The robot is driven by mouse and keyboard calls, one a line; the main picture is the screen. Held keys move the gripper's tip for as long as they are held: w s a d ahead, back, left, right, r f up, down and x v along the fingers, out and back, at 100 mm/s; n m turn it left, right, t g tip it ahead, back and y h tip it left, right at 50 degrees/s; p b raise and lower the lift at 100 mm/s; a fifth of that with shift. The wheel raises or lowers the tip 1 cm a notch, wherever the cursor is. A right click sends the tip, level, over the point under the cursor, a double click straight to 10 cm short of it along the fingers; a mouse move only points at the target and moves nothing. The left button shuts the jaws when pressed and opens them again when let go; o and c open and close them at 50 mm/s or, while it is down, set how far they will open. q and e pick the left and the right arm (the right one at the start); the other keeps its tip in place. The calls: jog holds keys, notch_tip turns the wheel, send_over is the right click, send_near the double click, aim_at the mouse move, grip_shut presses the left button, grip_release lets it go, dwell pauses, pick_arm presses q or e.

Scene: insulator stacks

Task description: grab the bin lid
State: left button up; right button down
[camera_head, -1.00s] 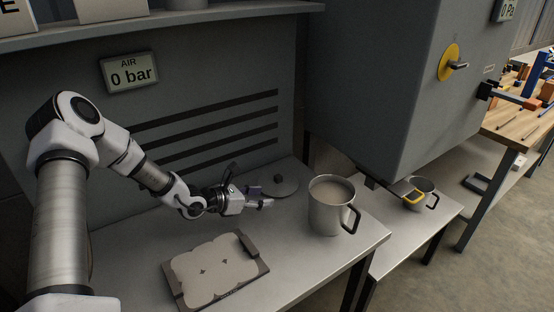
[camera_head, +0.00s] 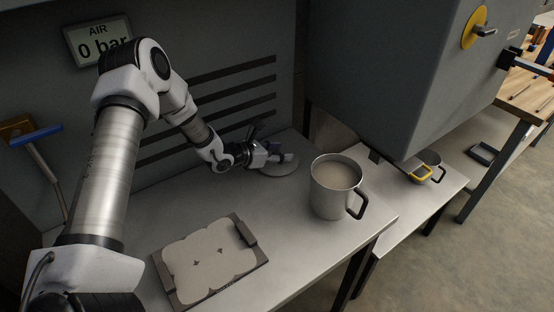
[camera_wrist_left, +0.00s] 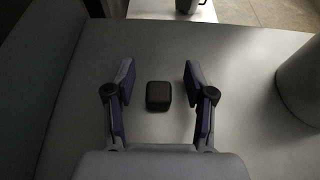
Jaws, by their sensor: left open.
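The bin lid (camera_head: 287,169) is a flat round grey disc lying on the metal bench, left of the large metal mug. Its dark knob (camera_wrist_left: 158,96) shows in the left wrist view, between the two fingers of my left gripper (camera_wrist_left: 158,70). The fingers are open, with a gap on each side of the knob. In the head view my left gripper (camera_head: 280,154) is over the lid and hides its knob and back part. The lid's rim is hard to make out in the wrist view. My right gripper is not in view.
A large metal mug (camera_head: 331,196) with pale contents stands right of the lid. A tray with a pale scalloped plate (camera_head: 209,262) lies in front. A grey cabinet (camera_head: 400,75) hangs at the right, over a lower bench with a smaller pot (camera_head: 429,160).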

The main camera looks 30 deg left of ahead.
pick_arm(q)
grip_shut()
jog(key=shift+r, duration=0.1)
